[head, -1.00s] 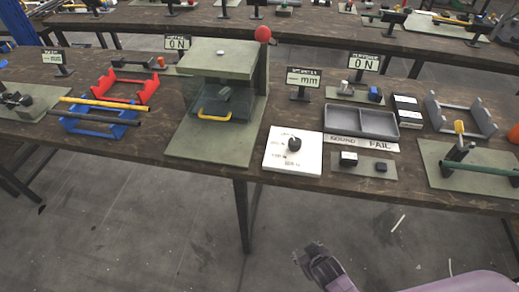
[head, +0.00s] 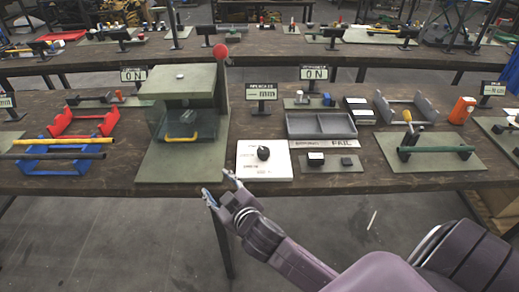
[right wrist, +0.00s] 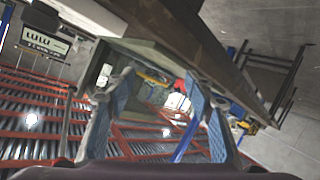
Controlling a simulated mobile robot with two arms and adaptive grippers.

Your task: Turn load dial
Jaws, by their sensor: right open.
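The load dial is a black knob (head: 263,153) on a white plate (head: 250,172) with printed marks, near the front edge of the bench. My right gripper (head: 217,187) is open and empty in the head view. It is just in front of the bench edge, to the left of and below the dial, apart from it. In the right wrist view its two blue-padded fingers (right wrist: 165,108) are spread with nothing between them. The dial cannot be made out in the right wrist view. My left gripper is not in view.
The green press (head: 185,88) with a red ball and yellow handle stands left of the dial plate. Signs (head: 261,93) stand behind. The floor in front is open.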

